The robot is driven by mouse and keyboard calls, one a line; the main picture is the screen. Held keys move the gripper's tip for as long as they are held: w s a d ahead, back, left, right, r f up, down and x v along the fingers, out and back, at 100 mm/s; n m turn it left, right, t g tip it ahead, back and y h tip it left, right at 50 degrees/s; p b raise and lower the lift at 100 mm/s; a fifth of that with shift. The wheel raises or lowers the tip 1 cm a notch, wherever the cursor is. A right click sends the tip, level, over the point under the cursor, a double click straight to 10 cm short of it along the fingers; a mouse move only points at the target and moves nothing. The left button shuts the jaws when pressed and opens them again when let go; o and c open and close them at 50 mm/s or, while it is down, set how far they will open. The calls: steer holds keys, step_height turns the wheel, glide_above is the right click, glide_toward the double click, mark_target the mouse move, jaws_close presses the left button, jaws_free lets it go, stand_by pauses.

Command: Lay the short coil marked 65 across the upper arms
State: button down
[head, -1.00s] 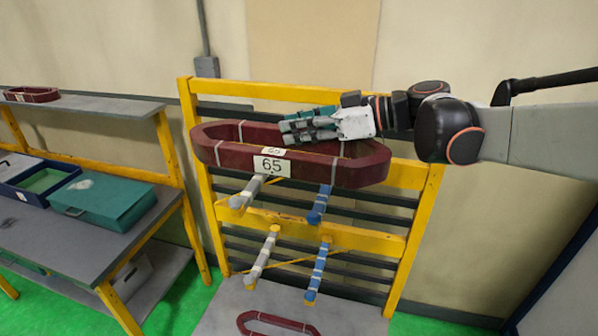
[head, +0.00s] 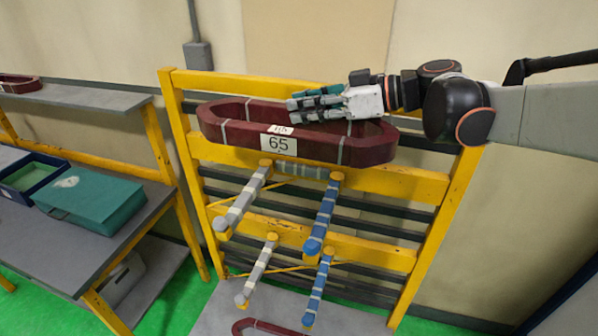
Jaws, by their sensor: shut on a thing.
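The dark red oblong coil marked 65 (head: 231,133) is held in the air in front of the yellow rack's upper part. Its white label faces me. My gripper (head: 312,105) is shut on the coil near the middle of its length; where the fingers meet it is partly hidden. The upper arms are one grey-wrapped arm (head: 243,202) on the left and one blue-wrapped arm (head: 323,215) on the right, both pointing out from the rack. In the picture the coil lies above them and their outer ends are bare. I cannot tell the exact gap.
A lower grey arm (head: 259,268) and a lower blue arm (head: 318,287) stick out below. Another red coil (head: 262,328) lies at the bottom edge. A workbench (head: 100,232) with a teal box (head: 91,198) stands left, with a coil (head: 18,83) on its shelf.

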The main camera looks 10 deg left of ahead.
step_height(320, 180, down, 20)
steer(key=b, duration=0.1)
steer(key=shift+r, duration=0.15)
stand_by(0.5)
steer(key=c, duration=1.4)
jaws_free()
steer(key=shift+s, duration=0.1)
steer(key=v, duration=1.2)
steer(key=shift+b, duration=0.3)
